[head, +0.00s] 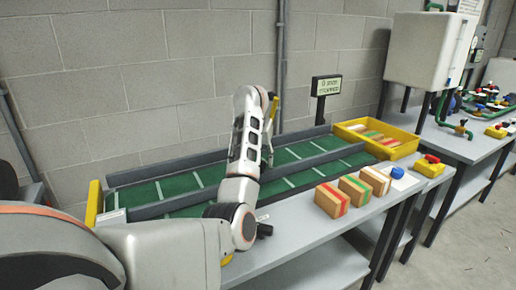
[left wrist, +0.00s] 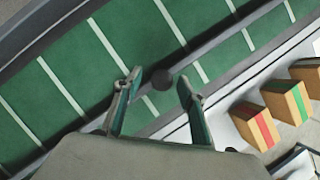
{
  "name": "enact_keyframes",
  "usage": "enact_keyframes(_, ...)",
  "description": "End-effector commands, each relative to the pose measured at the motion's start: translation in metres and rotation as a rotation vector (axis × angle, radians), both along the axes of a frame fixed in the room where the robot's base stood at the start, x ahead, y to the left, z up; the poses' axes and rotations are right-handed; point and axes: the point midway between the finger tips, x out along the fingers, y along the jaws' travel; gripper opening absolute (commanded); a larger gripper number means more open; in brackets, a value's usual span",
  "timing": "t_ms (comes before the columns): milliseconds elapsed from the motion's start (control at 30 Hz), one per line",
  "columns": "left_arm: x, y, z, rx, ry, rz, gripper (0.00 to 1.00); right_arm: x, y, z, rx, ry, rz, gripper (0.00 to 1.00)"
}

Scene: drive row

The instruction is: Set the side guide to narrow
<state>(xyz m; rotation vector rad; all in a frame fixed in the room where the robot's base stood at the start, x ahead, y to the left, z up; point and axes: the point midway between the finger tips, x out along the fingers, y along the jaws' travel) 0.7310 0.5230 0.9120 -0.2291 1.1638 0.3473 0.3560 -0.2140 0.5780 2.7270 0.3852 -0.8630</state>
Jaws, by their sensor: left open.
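The side guide (head: 320,161) is a long dark rail along the near side of the green belt (head: 180,188); it also shows as a dark diagonal band in the left wrist view (left wrist: 233,38). In the head view my own arm largely hides this gripper. My right gripper is not in view.
A yellow tray (head: 412,147) holds more boxes. A small display (head: 326,86) stands behind the belt. The belt carries nothing visible.

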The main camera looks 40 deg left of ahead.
Motion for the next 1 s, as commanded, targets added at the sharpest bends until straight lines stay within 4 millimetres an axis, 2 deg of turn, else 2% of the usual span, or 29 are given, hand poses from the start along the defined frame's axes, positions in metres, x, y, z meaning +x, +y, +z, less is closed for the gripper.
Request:
enact_keyframes(300,-0.02,-0.008,0.056,0.0,-0.006,0.003,0.41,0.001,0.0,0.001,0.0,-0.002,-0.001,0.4)
enact_keyframes(500,-0.03,-0.013,0.083,0.0,-0.006,0.001,0.41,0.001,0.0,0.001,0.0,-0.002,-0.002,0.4)
enact_keyframes(733,-0.036,-0.015,0.098,0.0,-0.004,0.001,0.41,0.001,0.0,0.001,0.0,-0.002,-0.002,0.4)
enact_keyframes(1000,-0.038,-0.015,0.101,0.0,-0.003,0.002,0.41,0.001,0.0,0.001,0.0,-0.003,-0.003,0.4)
